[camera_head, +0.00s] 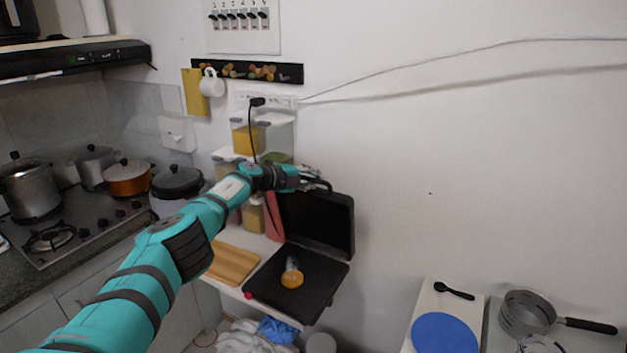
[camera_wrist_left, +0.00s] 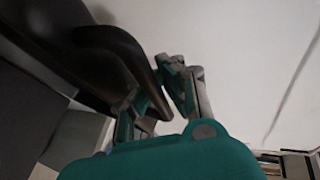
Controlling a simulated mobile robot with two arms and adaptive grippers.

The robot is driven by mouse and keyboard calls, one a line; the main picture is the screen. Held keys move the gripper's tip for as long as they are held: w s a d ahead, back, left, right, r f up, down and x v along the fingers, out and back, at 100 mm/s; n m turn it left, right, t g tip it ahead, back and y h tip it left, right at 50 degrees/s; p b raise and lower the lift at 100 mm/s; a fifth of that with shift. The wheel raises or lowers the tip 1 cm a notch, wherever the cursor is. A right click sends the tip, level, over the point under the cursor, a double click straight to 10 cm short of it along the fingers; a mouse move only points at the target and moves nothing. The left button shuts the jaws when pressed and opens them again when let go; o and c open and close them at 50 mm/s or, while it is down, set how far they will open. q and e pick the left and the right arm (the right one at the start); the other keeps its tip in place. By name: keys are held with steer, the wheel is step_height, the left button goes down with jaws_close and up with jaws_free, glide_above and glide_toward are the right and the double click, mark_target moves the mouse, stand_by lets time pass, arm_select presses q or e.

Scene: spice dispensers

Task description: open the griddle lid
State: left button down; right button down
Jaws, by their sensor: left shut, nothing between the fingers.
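The black griddle stands on a small white shelf against the wall in the head view. Its lid (camera_head: 333,222) is raised steeply, and its flat base (camera_head: 305,278) lies exposed with a small jar with an orange end (camera_head: 291,275) on it. My left gripper (camera_head: 326,185) is at the lid's top edge, by the handle, and partly hides that edge. In the left wrist view, the gripper's fingers (camera_wrist_left: 165,85) are beside the dark curved lid handle (camera_wrist_left: 125,50), with nothing between them. Whether they touch the handle is unclear. My right gripper is out of view.
A wooden board (camera_head: 232,263) lies left of the griddle. Spice containers (camera_head: 250,138) stand behind my left arm. A stove with pots (camera_head: 128,178) is at left. A blue round mat (camera_head: 444,334) and a steel pan (camera_head: 527,312) are at lower right.

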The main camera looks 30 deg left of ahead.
arm_select(q)
steer(key=shift+w, duration=0.1)
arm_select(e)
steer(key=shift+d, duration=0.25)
arm_select(q)
steer(key=c, duration=2.1)
jaws_free()
steer(key=o, duration=0.8)
steer(key=shift+d, duration=0.1)
steer(key=shift+c, duration=0.2)
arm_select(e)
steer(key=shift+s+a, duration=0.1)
arm_select(q)
steer(key=shift+v, duration=1)
steer(key=v, duration=1)
